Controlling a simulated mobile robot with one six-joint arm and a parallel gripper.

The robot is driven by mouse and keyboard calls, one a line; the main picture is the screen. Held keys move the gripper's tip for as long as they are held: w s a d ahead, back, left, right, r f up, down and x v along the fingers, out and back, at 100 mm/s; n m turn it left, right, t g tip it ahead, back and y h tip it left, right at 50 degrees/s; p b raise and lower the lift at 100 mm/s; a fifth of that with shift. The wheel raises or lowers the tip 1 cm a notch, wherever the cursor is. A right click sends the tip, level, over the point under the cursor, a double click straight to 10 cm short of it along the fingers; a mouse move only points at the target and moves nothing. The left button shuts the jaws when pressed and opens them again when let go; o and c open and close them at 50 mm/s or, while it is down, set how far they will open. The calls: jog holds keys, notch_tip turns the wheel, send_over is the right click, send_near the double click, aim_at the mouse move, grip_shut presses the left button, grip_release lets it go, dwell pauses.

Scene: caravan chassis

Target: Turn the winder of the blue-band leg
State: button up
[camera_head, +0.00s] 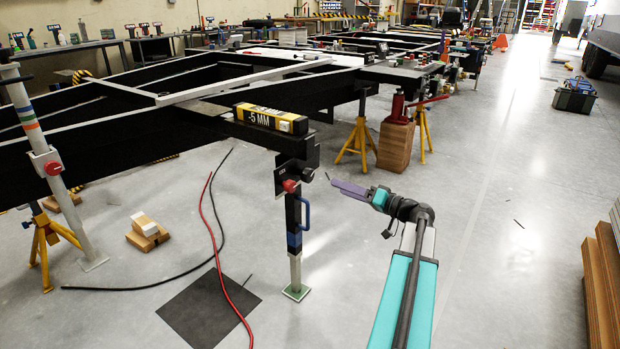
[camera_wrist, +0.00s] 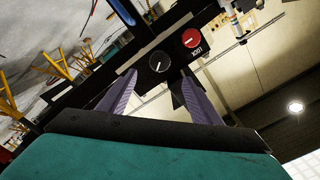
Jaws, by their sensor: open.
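The blue-band leg (camera_head: 294,240) stands upright near the middle of the head view, on a small green-edged foot. It has a dark blue band, a blue loop handle (camera_head: 304,213) and a red knob (camera_head: 290,186) near its top. My gripper (camera_head: 335,182) points left toward the leg's upper part, a little to its right. In the wrist view my gripper (camera_wrist: 158,84) has two purple fingers spread apart, with nothing between them. Beyond the fingertips are a black round dial (camera_wrist: 159,61) with a white mark and the red knob (camera_wrist: 191,38). I cannot tell which part is the winder.
A black-and-yellow "-5 MM" block (camera_head: 271,119) lies on the chassis beam above the leg. Another leg (camera_head: 53,167) with coloured bands stands at the far left. A red hose (camera_head: 217,250) and a dark mat (camera_head: 208,308) lie on the floor. The floor at right is mostly clear.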

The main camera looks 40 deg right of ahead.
aim_at(311, 176)
jog(key=b+x, duration=0.3)
jog(key=x, duration=1)
jog(key=shift+w, duration=0.4)
jog(key=c, duration=1.1)
